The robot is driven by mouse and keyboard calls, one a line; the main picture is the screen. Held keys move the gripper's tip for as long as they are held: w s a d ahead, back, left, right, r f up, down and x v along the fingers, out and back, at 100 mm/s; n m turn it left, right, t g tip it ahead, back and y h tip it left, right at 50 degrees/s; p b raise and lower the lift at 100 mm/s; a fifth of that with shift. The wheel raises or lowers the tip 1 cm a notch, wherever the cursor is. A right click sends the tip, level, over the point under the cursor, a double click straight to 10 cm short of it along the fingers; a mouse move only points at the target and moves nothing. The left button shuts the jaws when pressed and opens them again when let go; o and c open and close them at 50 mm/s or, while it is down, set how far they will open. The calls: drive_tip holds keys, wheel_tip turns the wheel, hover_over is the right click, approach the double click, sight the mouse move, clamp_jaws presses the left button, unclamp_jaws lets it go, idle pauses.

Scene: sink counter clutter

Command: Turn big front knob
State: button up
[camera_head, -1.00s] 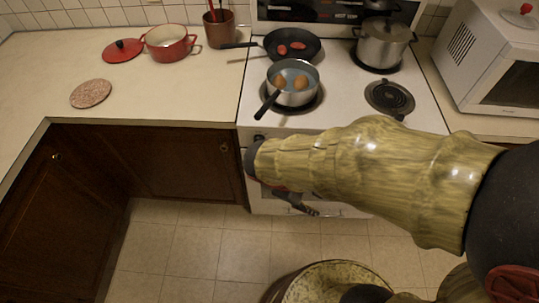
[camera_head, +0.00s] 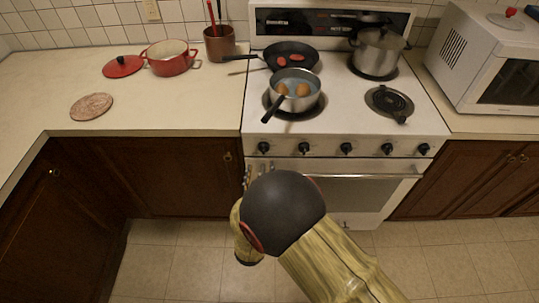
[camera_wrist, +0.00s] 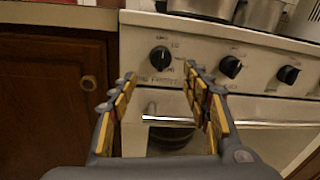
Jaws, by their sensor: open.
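A row of several black knobs runs along the white stove's front panel. The leftmost knob (camera_head: 264,148) also shows in the wrist view (camera_wrist: 160,57), where it lies ahead of my gripper, between the two fingers in the picture. A second knob (camera_wrist: 230,67) and a third knob (camera_wrist: 288,74) are to its right. Printed markings around the knobs are too small to read surely. My gripper (camera_wrist: 160,82) is open and empty, apart from the panel. In the head view its fingers are mostly hidden behind my dark wrist, low at the stove's left front.
The oven handle (camera_head: 365,176) runs below the knobs. A saucepan (camera_head: 294,92) with eggs, a black frying pan (camera_head: 291,56) and a steel pot (camera_head: 378,50) stand on the stove. A dark cabinet (camera_wrist: 58,90) is left of it. Floor in front is clear.

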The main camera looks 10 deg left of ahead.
sight(263, 152)
drive_tip(key=w, duration=0.2)
drive_tip(key=w+b, duration=0.1)
drive_tip(key=w, duration=0.1)
drive_tip(key=w+a+b, duration=0.1)
drive_tip(key=w, duration=0.1)
drive_tip(key=shift+w+r, duration=0.1)
drive_tip(key=shift+w+a+r+b, duration=0.1)
drive_tip(key=shift+w+b, duration=0.2)
drive_tip(key=shift+w, duration=0.45)
drive_tip(key=shift+c, duration=1.3)
drive_tip(key=c, duration=0.9)
